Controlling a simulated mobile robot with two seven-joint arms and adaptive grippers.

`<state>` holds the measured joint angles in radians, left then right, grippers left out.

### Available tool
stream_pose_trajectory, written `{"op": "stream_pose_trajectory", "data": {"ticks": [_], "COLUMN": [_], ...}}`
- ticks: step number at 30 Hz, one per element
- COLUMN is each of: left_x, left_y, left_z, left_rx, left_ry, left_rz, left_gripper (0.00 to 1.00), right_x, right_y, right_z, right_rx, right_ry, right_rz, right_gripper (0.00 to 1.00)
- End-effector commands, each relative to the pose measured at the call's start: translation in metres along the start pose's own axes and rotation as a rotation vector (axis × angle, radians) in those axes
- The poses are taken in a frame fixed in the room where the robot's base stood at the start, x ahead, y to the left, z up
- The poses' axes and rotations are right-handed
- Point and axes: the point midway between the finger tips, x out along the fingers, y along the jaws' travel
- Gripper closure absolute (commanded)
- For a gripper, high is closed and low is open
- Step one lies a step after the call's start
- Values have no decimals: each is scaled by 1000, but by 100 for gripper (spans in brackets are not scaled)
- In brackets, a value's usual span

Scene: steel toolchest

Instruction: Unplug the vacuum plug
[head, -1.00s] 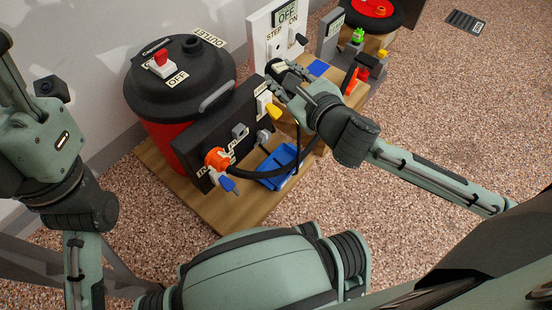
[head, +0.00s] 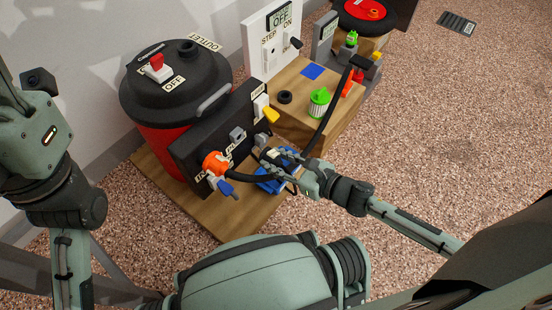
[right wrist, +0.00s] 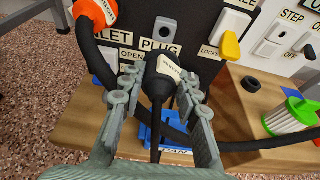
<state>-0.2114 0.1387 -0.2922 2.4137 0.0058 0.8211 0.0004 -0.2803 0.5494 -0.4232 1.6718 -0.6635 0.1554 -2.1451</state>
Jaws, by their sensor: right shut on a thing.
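The black vacuum plug (right wrist: 163,76) with a pale label sits between the fingers of my right gripper (right wrist: 158,98), which is shut on it. A dark cord runs down from the plug. In the head view my right gripper (head: 276,160) is in front of the black panel (head: 190,150), above the blue tray (head: 268,184). A grey socket (right wrist: 164,28) shows on the panel above the "PLUG" label. The plug looks apart from the socket, below it in the right wrist view. My left arm shows at the left edge, but its gripper fingers are out of frame.
The black and red vacuum (head: 165,85) stands behind the panel on a wooden board. An orange hose connector (head: 215,162) is left of my gripper, and its black hose (head: 322,125) passes close by. A wooden box (head: 300,93) holds a green-capped filter (head: 318,103).

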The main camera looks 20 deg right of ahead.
Motion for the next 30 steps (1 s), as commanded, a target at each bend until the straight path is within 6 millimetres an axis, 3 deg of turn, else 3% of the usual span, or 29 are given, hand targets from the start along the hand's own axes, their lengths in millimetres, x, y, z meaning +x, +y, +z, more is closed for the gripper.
{"op": "stream_pose_trajectory", "data": {"ticks": [18,30], "left_x": [-3,-3], "left_y": [0,0], "left_z": [0,0], "left_rx": [-4,-4], "left_ry": [-12,-13], "left_rz": [-13,-14], "left_gripper": [60,60], "right_x": [46,54], "right_y": [0,0], "right_z": [15,17], "right_rx": [0,1], "right_ry": [0,2], "right_rz": [2,1], "right_gripper": [100,100]}}
